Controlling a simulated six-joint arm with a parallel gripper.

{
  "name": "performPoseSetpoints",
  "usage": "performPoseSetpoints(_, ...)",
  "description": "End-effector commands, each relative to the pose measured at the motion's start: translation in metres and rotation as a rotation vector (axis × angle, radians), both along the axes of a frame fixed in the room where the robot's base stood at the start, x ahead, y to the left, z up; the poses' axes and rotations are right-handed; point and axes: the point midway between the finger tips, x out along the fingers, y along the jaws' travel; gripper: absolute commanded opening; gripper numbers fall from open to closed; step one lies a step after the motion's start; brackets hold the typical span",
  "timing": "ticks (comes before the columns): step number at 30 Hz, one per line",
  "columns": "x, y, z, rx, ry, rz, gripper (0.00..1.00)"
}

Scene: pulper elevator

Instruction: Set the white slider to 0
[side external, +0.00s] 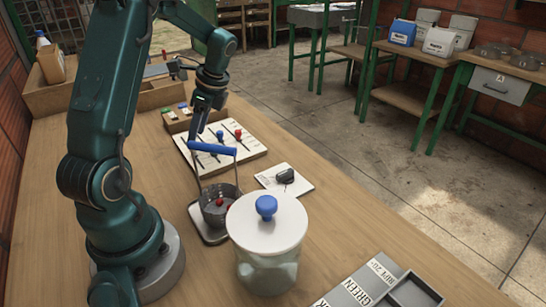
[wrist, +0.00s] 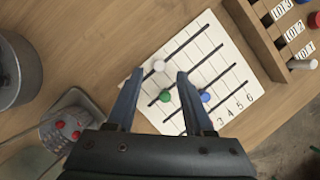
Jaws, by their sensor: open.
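The slider board (side external: 254,153) is a pale panel with dark slots, lying flat on the wooden table; it also shows in the wrist view (wrist: 222,57). In the wrist view the white slider knob (wrist: 159,66) is on its slot, between and just beyond my open fingertips. A green knob (wrist: 165,97) and a blue knob (wrist: 206,97) are close by. Numbers 3 to 6 are readable along one edge; the others are hidden. My gripper (side external: 198,130) is open above the board's far left part. In the side view the white knob cannot be made out.
A handled basket (side external: 218,205), a lidded jar (side external: 267,240) and a black knob on a white plate (side external: 297,187) stand nearer the camera. A wooden rack with lot labels (wrist: 258,45) borders the board. A grey tray (side external: 415,292) lies at the front right.

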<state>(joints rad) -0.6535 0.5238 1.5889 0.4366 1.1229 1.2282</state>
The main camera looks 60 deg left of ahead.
Motion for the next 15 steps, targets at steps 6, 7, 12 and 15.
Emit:
performPoseSetpoints(6, -0.008, 0.007, -0.026, -0.003, 0.003, 0.001, 0.53)
performPoseSetpoints(7, -0.008, 0.007, -0.028, -0.003, 0.003, 0.001, 0.53)
performPoseSetpoints(12, -0.010, 0.009, -0.034, -0.002, 0.001, 0.001, 0.53)
performPoseSetpoints(15, -0.010, 0.009, -0.034, -0.002, -0.001, 0.000, 0.53)
